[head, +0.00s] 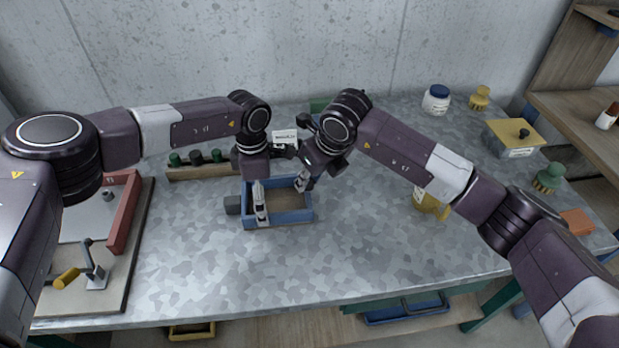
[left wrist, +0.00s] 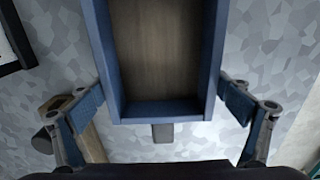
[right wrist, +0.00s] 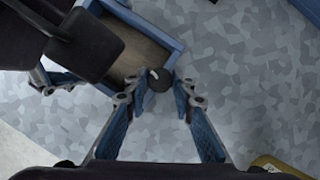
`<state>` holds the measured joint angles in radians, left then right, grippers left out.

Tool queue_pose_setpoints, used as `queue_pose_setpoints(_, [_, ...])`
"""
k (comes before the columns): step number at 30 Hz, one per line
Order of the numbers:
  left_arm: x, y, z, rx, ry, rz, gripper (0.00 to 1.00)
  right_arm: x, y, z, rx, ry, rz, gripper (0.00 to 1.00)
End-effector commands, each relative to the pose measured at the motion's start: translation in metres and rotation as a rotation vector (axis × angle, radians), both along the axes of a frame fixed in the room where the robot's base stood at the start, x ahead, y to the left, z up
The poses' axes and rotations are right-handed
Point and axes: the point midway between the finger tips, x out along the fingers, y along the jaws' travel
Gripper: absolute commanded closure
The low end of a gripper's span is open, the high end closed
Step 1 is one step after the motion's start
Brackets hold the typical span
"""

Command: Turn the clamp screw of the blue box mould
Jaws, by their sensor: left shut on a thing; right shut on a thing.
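The blue box mould (head: 292,216) is an open blue frame with a wooden floor, lying on the grey table. In the left wrist view its walls (left wrist: 214,60) stand between my left gripper's fingers. My left gripper (left wrist: 165,95) is shut across the two long walls. In the head view one of its fingers shows over the near wall. The clamp screw (right wrist: 158,79) shows as a dark round knob at the mould's end in the right wrist view. My right gripper (right wrist: 154,92) is shut on this knob, one fingertip each side. In the head view the knob is hidden.
A red-edged frame on a board (head: 122,215) lies at the left. Behind the mould stands a wooden rack (head: 195,172) with dark green-topped pieces. A yellow container (head: 430,206), white jar (head: 436,101) and yellow-lidded box (head: 514,136) are at the right. The table's front middle is clear.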

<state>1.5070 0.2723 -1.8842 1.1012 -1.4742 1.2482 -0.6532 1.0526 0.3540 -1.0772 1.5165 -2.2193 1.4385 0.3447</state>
Motion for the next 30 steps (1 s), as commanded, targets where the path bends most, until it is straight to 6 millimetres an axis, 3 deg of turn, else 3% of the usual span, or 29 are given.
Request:
queue_pose_setpoints(15, [-0.0004, 0.0010, -0.0006, 0.002, 0.001, 0.001, 0.49, -0.0005, 0.0023, 0.0008, -0.001, -0.001, -0.450, 1.00])
queue_pose_setpoints(30, [-0.0005, 0.0011, -0.0007, 0.002, 0.002, 0.002, 0.49, -0.0007, 0.0030, 0.0006, 0.000, -0.001, -0.639, 1.00])
